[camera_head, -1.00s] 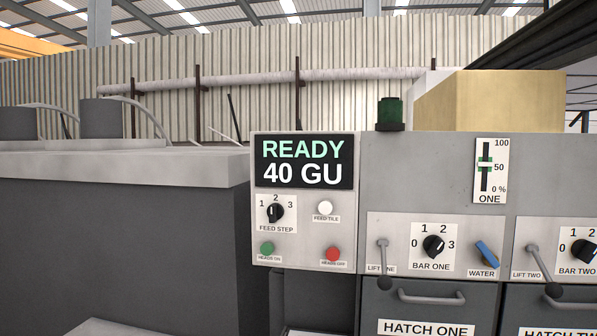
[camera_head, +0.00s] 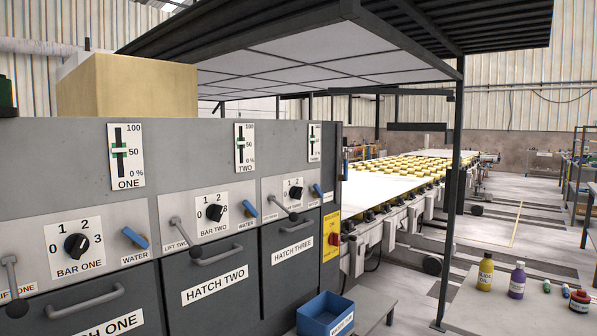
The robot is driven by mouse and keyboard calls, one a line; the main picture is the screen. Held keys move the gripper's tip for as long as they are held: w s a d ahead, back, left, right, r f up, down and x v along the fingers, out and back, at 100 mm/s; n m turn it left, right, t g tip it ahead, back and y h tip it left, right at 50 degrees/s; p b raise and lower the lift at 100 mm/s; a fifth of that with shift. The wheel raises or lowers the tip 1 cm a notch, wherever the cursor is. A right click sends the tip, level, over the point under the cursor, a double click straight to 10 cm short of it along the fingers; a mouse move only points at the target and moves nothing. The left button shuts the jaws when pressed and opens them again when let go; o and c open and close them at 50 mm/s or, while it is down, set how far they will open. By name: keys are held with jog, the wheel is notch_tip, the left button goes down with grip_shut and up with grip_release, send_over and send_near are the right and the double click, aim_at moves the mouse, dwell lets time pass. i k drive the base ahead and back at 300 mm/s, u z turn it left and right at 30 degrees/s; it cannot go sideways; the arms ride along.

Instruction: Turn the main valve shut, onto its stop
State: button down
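I see no part labelled as the main valve in the head view. Blue water levers stand on the grey machine front: one beside the bar one dial (camera_head: 135,238), one beside the bar two dial (camera_head: 249,207) and one on the third panel (camera_head: 317,190). All three slant. A red knob (camera_head: 334,239) sits on a yellow plate (camera_head: 331,228) at the machine's right end; its lettering is too small to read. My gripper is not in view.
A blue bin (camera_head: 326,315) stands low at the machine's right end, by a grey bench (camera_head: 372,305). A dark post (camera_head: 452,190) holds a canopy. A lit slab conveyor (camera_head: 385,186) runs behind. A yellow bottle (camera_head: 485,275), purple bottle (camera_head: 517,283) and red jar (camera_head: 579,301) stand lower right.

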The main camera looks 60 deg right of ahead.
aim_at(341, 177)
jog(key=z, duration=2.75)
jog(key=i, duration=2.45)
jog(key=u, duration=0.8)
